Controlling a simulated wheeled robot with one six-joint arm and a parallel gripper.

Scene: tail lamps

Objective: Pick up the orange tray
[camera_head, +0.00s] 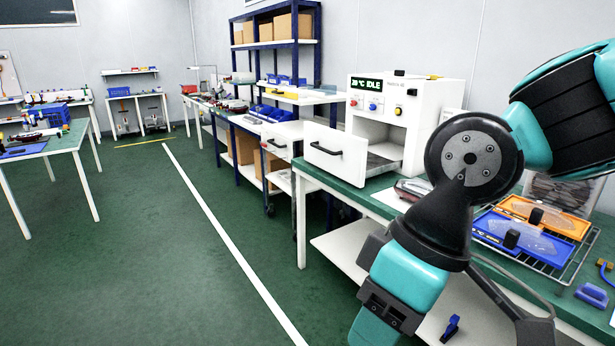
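The orange tray (573,226) lies on a wire rack (553,272) on the green-topped bench at the right. A clear lamp lens and a dark upright knob sit on the tray. A blue tray (541,258) with a similar lens and dark knob lies just in front of it on the same rack. My teal and black arm crosses the right side and hides the rack's left part. Dark parts at the arm's lower end show left of and below the rack, apart from the orange tray. I cannot make out the fingertips or any held thing.
A white oven (430,112) with an open drawer front (335,152) stands behind on the bench. A clear bin (560,190) stands behind the trays. Blue and yellow small parts lie right of the rack. The green floor at left is open.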

